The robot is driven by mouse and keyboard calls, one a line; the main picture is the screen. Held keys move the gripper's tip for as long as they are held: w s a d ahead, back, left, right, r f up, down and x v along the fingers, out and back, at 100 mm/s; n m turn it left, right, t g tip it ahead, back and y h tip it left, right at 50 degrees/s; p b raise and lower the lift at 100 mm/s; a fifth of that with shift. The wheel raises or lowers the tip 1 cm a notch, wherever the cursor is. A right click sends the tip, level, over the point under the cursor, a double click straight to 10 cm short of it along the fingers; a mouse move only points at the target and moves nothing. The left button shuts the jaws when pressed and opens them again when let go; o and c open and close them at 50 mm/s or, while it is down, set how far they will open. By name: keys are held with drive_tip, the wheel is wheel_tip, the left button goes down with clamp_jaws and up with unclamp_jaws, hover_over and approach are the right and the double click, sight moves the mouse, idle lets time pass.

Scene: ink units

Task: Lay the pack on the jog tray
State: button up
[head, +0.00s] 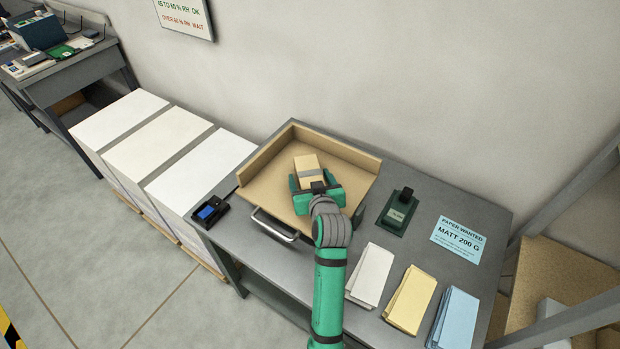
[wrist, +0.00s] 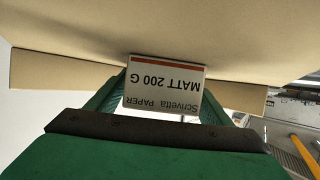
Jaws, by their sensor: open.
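The pack (head: 307,163), a small tan block with a grey band, lies on the floor of the jog tray (head: 338,149), a tan tray with raised walls at its back and left. My green gripper (head: 311,179) is open, with a finger on either side of the pack's near part. In the wrist view the pack (wrist: 164,88) shows a white label, upside down, reading MATT 200 G. It sits between the fingers, against the tan tray surface (wrist: 150,35). Whether the fingers touch it I cannot tell.
The tray stands on a grey bench with a metal handle (head: 274,226) at its front. A small blue-screened device (head: 209,211) is left of it, a dark green stand (head: 397,212) right. White (head: 371,274), cream (head: 410,299) and blue (head: 455,318) paper stacks lie at the bench's front right.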

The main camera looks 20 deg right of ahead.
drive_tip(key=shift+s+r, duration=0.1)
drive_tip(key=shift+r, duration=0.05)
drive_tip(key=v, duration=1.2)
